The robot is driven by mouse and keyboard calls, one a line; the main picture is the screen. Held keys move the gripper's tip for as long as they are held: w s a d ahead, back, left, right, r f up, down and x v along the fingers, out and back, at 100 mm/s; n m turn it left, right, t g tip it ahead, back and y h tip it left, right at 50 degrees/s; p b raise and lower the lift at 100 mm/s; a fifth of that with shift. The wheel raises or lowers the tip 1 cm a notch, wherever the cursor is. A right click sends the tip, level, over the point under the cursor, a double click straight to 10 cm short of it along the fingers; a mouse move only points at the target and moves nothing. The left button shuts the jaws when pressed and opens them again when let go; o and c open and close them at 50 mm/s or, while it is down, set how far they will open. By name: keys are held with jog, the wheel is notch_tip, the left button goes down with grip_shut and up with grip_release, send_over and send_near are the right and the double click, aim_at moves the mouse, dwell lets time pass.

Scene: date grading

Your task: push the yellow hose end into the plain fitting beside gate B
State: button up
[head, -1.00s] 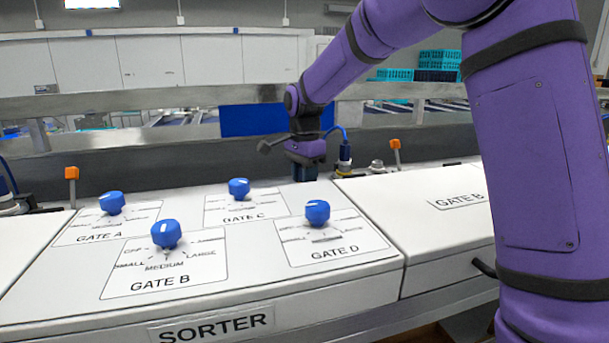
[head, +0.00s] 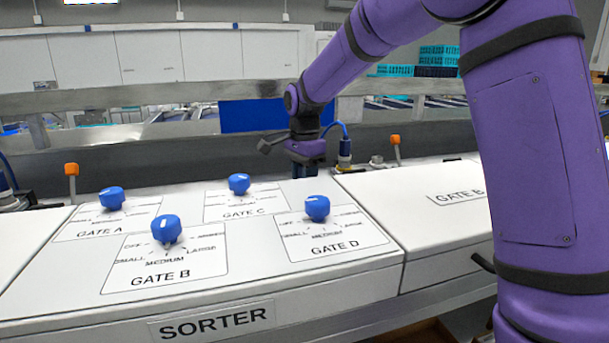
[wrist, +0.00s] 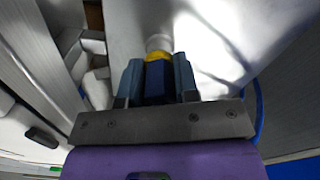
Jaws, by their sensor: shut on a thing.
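My gripper (wrist: 157,78) is shut on the dark blue hose end (wrist: 155,82) in the wrist view. A yellow collar (wrist: 156,57) rings its front. A pale round part (wrist: 158,42) lies straight ahead of the collar; I cannot tell whether it is the fitting or whether the collar is seated. In the head view my gripper (head: 304,171) points down at the back edge of the sorter, its fingers mostly hidden. Just right of it stands a blue connector with a yellow collar (head: 344,166); I cannot tell if it is the held one. A plain grey fitting (head: 377,162) stands farther right.
Orange-topped levers (head: 395,141) rise at the back right and back left. The sorter panel (head: 330,277) carries blue knobs for gates A to D. A white box lid (head: 405,200) at right also reads GATE B. A blue hose (wrist: 256,105) curves right of my gripper.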

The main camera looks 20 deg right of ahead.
dwell(0.3)
jog(key=o, duration=1)
jog(key=shift+o, duration=0.2)
jog(key=shift+r, duration=0.1)
jog(key=shift+r, duration=4.9)
